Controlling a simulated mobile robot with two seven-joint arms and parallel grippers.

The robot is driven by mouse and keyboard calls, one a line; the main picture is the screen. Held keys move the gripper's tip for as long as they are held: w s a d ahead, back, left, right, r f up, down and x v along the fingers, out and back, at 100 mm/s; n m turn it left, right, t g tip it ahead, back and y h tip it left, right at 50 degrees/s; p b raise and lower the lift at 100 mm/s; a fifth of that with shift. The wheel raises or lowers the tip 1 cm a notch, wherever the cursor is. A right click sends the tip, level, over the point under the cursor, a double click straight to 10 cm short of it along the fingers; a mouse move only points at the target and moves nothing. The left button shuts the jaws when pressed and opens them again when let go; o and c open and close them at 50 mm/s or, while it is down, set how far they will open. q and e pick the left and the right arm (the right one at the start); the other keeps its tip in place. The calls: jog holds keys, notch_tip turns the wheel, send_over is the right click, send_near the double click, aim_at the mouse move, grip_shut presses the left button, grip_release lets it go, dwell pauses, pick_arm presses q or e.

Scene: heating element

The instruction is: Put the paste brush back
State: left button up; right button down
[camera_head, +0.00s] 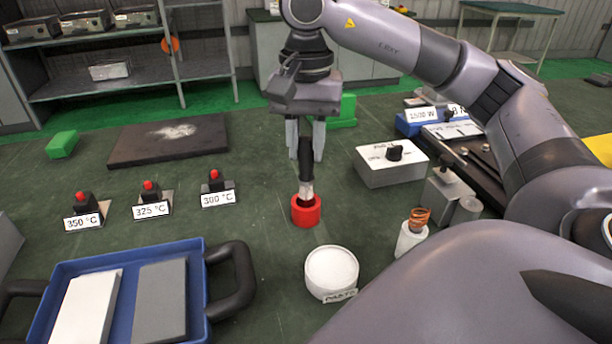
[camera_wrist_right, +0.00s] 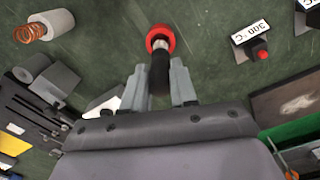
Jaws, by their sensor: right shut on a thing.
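The paste brush (camera_head: 306,168) has a black handle and a pale metal collar and stands upright with its lower end in a red ring-shaped holder (camera_head: 306,213) on the green table. My right gripper (camera_head: 306,155) points down from above and is shut on the upper handle. In the right wrist view, the gripper (camera_wrist_right: 160,90) has a finger on each side of the black handle (camera_wrist_right: 159,72), and the brush end meets the red holder (camera_wrist_right: 160,38). The bristles are hidden inside the holder. My left gripper is not in view.
A white paste jar (camera_head: 332,270) stands in front of the holder. A white block with a coil (camera_head: 411,235) and a white box with a black knob (camera_head: 390,163) are to the right. Switches labelled with temperatures (camera_head: 216,188) and a blue tray (camera_head: 190,248) are to the left.

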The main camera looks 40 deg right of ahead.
aim_at(305, 183)
jog(key=shift+f, duration=2.45)
jog(key=shift+f+b, duration=0.1)
jog(key=shift+b, duration=0.25)
jog(key=c, duration=0.9)
grip_release()
